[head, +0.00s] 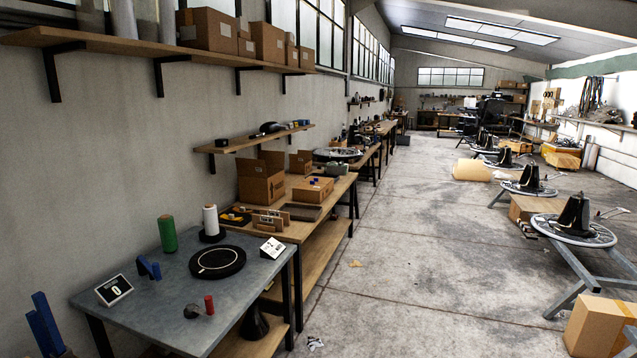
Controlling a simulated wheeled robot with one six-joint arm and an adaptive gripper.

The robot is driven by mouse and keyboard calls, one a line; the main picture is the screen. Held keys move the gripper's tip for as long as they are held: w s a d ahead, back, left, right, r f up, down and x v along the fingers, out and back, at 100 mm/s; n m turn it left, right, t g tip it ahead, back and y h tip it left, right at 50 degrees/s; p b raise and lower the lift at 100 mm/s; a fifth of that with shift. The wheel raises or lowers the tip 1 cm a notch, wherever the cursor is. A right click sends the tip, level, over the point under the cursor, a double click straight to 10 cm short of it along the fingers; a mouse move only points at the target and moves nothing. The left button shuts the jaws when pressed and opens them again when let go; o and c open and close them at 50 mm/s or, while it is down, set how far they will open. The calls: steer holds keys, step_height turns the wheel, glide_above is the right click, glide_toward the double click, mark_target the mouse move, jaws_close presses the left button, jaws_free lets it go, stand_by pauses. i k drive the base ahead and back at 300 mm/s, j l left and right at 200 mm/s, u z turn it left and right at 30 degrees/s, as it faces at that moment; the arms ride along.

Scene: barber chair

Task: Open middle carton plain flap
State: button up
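Three brown cartons sit on the wooden bench along the left wall in the head view. The largest carton (258,187) stands at the left with flaps raised. A smaller carton (300,163) is behind it to the right, and its top appears to have raised flaps. A low carton (313,191) is nearer the bench's front edge, with small dark-blue items on top. I cannot tell which one is the middle carton, nor which flap is plain at this size. My gripper is not in view.
A grey table (170,280) in front holds a black round plate (217,262), a green spool (167,234), a white spool (210,221) and small devices. Wall shelves (150,44) overhang the bench. The concrete floor (420,240) to the right is mostly clear, bordered by trestles (585,262).

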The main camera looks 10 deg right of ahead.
mark_target(320, 180)
steer(key=i+z, duration=0.3)
steer(key=z, duration=0.15)
steer(key=i, duration=5.55)
steer(key=i+u, duration=0.15)
steer(key=i, duration=0.3)
steer(key=i+l+u, duration=0.2)
steer(key=i, duration=0.2)
steer(key=j, duration=0.1)
